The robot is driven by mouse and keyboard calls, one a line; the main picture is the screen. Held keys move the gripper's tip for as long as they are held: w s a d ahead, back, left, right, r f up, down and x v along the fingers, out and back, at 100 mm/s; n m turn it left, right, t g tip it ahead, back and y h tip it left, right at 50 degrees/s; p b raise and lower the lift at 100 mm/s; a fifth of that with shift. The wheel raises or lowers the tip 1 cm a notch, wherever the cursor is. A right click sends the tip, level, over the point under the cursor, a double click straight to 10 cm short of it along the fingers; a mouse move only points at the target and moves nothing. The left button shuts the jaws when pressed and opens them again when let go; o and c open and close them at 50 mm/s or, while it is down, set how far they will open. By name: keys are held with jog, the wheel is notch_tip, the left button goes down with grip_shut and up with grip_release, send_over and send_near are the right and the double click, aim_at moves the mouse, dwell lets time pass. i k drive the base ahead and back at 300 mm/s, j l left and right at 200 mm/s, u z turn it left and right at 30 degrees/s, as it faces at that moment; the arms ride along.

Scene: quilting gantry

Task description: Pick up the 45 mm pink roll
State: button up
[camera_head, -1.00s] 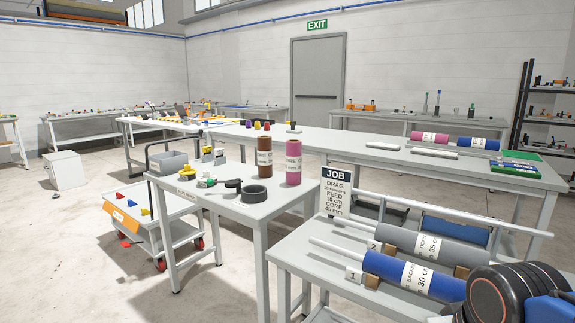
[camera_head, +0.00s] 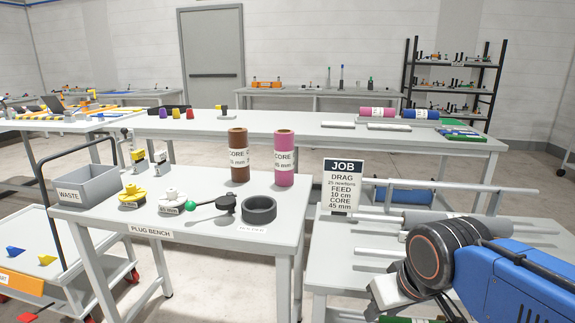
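A pink roll (camera_head: 284,160) stands upright at the back right of the plug bench (camera_head: 234,236). Its white label reads "CORE" and a size in mm that I cannot read clearly. A brown roll (camera_head: 238,157) with a similar label stands upright just left of it, with a narrow gap between them. Another pink roll (camera_head: 372,112) lies on the long table behind. My blue and black arm fills the lower right, apart from the bench. My gripper's fingers do not show.
The bench also holds a black ring (camera_head: 259,211), a white plug (camera_head: 171,200), a yellow plug (camera_head: 131,196) and a grey waste bin (camera_head: 87,188). A JOB sign (camera_head: 342,186) reading "CORE 45 mm" stands right of the bench, before a roller rack (camera_head: 500,223).

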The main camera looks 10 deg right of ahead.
aim_at(284, 139)
jog(key=i+j, duration=0.1)
jog(key=j, duration=0.3)
jog(key=i+j, duration=0.1)
jog(key=j, duration=0.3)
jog(key=i+j+z, duration=0.1)
jog(key=j, duration=0.3)
